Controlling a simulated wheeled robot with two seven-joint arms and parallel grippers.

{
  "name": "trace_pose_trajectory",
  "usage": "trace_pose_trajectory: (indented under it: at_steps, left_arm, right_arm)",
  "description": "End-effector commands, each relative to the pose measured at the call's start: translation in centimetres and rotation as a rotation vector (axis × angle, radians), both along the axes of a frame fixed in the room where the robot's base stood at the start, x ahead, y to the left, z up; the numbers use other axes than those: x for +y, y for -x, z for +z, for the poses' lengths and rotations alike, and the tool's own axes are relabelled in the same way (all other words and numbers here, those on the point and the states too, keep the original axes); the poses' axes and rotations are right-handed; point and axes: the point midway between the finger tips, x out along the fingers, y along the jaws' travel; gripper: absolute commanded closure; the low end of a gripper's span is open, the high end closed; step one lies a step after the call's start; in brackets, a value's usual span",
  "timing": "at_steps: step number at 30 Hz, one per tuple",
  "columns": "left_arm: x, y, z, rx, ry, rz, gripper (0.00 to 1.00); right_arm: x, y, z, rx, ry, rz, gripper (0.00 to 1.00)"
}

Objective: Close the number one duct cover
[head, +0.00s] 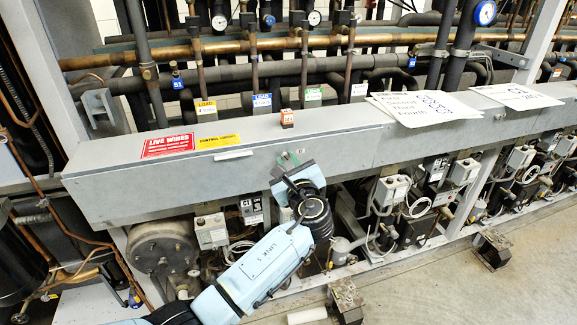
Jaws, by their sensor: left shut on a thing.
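The number one duct cover (215,170) is the left section of the long grey metal duct. It carries a red "LIVE WIRES" label (168,145) and a yellow label (218,141). My left gripper (287,164) is at the cover's front face, near its right part, and is shut on it. The fingertips are small and partly hidden by the dark gripper body, so the exact grip point is unclear. The cover looks nearly flush along the duct; I cannot tell if a gap is left. My right gripper is not in view.
White paper sheets (425,107) lie on the duct further right. Copper pipes (200,49) and gauges run behind. Below are compressors and a round tank (162,247). Bare floor (470,285) is at lower right.

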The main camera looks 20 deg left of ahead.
Motion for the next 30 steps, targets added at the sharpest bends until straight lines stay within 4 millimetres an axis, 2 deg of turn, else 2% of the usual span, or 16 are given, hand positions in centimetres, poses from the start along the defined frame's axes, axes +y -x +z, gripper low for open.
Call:
trace_pose_trajectory:
  at_steps: [18,30]
  left_arm:
    - [0.0,0.1,-0.6,-0.323,0.481,-0.062,1.00]
    - [0.1,0.1,-0.5,-0.475,0.706,-0.090,1.00]
  right_arm:
    - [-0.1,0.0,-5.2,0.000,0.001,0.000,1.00]
    - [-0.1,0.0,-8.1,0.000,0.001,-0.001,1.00]
